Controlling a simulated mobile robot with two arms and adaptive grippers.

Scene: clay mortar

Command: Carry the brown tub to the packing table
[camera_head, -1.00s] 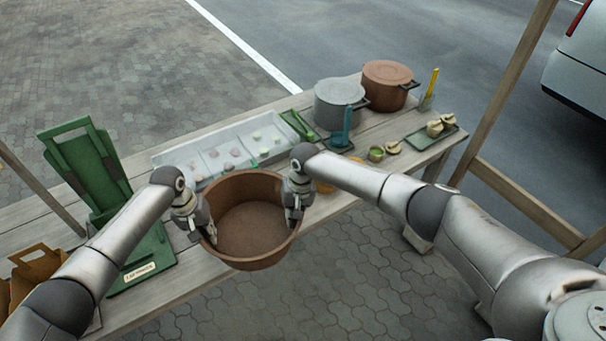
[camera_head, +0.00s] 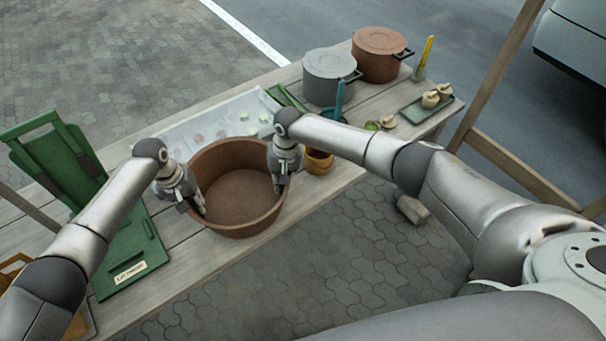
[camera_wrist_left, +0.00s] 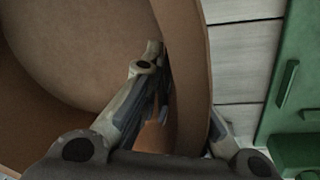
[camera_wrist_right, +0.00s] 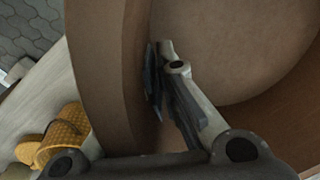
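The brown tub (camera_head: 240,222) is a wide, round, empty basin, upright at the front edge of the plank table (camera_head: 345,185). I cannot tell whether it rests on the planks or hangs just above them. My left gripper (camera_head: 192,203) is shut on its left wall, one finger inside and one outside, as the left wrist view (camera_wrist_left: 190,95) shows. My right gripper (camera_head: 281,182) is shut on the opposite wall the same way; in the right wrist view (camera_wrist_right: 135,95) the wall hides much of the outer finger. I cannot tell whether this is the packing table.
A green stand (camera_head: 60,160) with a labelled base is left of the tub. A pale tray (camera_head: 205,130) lies behind it. Grey (camera_head: 325,80) and brown (camera_head: 378,58) pots stand at the back right.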

